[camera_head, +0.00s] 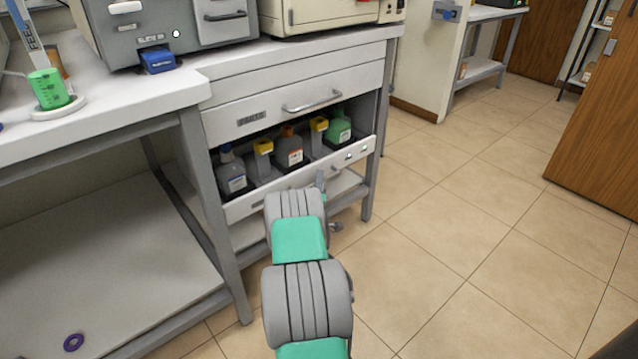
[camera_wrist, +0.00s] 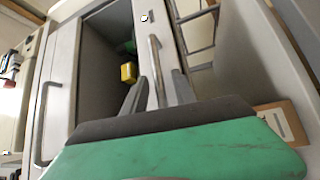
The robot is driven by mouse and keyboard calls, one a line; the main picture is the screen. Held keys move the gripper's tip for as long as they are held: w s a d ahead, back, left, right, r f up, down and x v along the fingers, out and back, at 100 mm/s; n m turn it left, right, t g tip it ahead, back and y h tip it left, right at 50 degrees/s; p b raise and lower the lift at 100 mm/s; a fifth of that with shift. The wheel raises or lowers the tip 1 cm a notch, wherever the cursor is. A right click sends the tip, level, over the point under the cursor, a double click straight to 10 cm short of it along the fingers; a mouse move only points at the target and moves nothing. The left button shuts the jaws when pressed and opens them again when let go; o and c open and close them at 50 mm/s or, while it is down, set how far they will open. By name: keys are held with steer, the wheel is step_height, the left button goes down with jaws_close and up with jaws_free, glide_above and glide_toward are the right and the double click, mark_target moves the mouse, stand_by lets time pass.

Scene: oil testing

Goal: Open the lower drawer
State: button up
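I see space between the fingers and the bar. In the head view my arm hides most of the gripper and the handle.
The closed upper drawer (camera_head: 225,121) with its own handle (camera_head: 312,103) lies above. A blue-capped bottle (camera_head: 232,178), an orange-capped bottle (camera_head: 288,153) and a green bottle (camera_head: 339,130) stand in the lower drawer. A table frame (camera_head: 215,215) is at left. Open tiled floor (camera_head: 470,210) lies at right.

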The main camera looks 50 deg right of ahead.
jaws_close()
stand_by(1.4)
